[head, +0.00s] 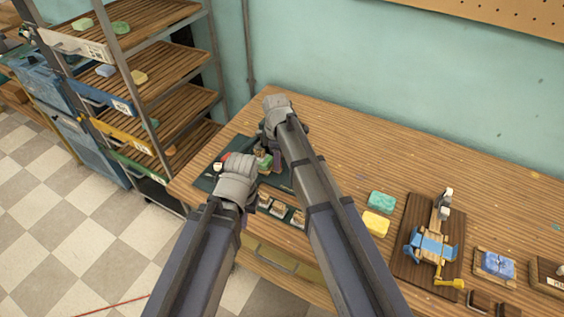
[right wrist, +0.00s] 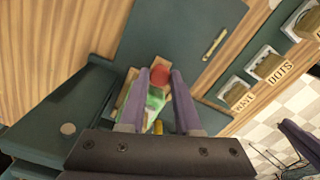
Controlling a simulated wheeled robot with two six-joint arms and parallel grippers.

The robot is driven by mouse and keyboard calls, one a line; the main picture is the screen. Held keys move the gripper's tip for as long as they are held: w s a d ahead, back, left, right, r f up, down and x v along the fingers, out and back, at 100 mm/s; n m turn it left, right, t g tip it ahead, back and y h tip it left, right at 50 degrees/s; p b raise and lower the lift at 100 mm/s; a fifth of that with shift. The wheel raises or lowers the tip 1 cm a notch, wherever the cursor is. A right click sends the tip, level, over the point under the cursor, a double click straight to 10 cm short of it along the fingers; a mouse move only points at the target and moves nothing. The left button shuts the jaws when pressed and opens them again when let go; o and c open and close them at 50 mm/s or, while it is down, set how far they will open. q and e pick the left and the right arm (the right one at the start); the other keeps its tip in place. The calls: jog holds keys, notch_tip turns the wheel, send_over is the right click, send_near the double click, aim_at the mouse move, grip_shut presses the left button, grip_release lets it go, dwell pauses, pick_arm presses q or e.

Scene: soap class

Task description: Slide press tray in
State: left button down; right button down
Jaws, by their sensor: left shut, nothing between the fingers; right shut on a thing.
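A dark green base board (head: 204,183) lies at the left end of the workbench; its flat surface with a brass bar fills the top of the right wrist view (right wrist: 180,30). My right gripper (right wrist: 162,76) is over it, with purple fingers around a red knob (right wrist: 159,74). The head view hides its fingertips. A green soap (right wrist: 155,100) on a light wooden piece sits just below the knob; the soap also shows in the head view (head: 264,163). Which part is the press tray is unclear. My left gripper (head: 240,170) is low at the front, shut and empty, its fingers hidden.
Labelled stamp holders (right wrist: 235,93) line the front of the board. Green (head: 382,201) and yellow (head: 376,224) soaps lie to the right, near a wooden board (head: 410,258) with a blue device. A shelf rack (head: 150,80) stands at left. The back of the bench is clear.

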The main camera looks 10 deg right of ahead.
jog(key=shift+w+a, duration=0.15)
jog(key=shift+a, duration=0.05)
jog(key=c, duration=0.6)
grip_release()
notch_tip(320, 180, up, 8)
jog(key=p, duration=0.8)
jog(key=shift+f, duration=0.1)
